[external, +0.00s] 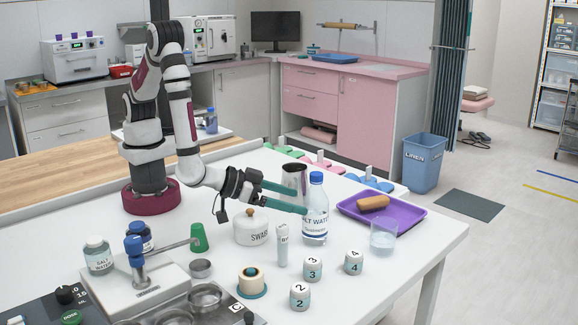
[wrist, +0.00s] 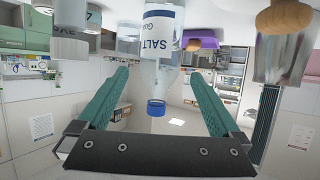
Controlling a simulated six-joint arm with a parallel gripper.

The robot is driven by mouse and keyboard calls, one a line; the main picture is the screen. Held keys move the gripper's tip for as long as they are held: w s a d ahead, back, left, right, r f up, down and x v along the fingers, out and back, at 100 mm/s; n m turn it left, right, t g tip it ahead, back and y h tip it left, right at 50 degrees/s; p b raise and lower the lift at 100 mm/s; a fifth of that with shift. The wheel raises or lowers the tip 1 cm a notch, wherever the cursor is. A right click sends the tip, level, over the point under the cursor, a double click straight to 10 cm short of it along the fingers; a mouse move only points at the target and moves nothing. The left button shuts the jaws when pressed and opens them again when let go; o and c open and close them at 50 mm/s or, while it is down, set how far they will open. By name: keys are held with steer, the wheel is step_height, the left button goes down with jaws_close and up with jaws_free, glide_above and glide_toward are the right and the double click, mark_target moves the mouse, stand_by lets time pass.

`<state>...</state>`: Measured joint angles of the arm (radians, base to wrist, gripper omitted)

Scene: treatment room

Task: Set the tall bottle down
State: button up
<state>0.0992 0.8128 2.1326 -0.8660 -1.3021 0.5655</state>
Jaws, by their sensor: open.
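The tall bottle (external: 315,222) is clear, with a blue cap and a white "SALT WATER" label. It stands upright on the white table (external: 420,262), left of the purple tray. My gripper (external: 302,199) is open, reaching in from the left with its green fingers at the bottle's upper part. In the wrist view, which is upside down, the bottle (wrist: 160,75) shows in the gap between the spread fingers (wrist: 159,72), with clear space on both sides of it. How far the fingertips reach past the bottle is hard to tell.
A metal cup (external: 294,175) stands behind the fingers. A lidded white swab jar (external: 251,228), a capped tube (external: 282,247) and several numbered jars (external: 312,268) are close by. A clear beaker (external: 383,237) and the purple tray (external: 412,224) are to the right.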

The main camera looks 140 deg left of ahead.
steer(key=w+d+r+m+t+h, duration=0.1)
steer(key=d+r+m+h, duration=0.2)
steer(key=d+h, duration=0.3)
steer(key=w+d+r+m+t+h, duration=0.1)
steer(key=d+r+m+h, duration=0.25)
steer(key=d, duration=0.45)
steer(key=s+d+r+m+g+h, duration=0.1)
steer(key=s+d+r+m+h, duration=0.2)
steer(key=s+d, duration=0.15)
steer(key=s+a+r+m+g+y, duration=0.1)
steer(key=s+a+m+g, duration=0.2)
steer(key=s, duration=1)
steer(key=s+a+r+m+g+y, duration=0.1)
steer(key=s+a+m+g, duration=0.3)
steer(key=s, duration=1)
steer(key=shift+r+m+g, duration=0.5)
steer(key=shift+r+m, duration=0.05)
steer(key=shift+r, duration=0.1)
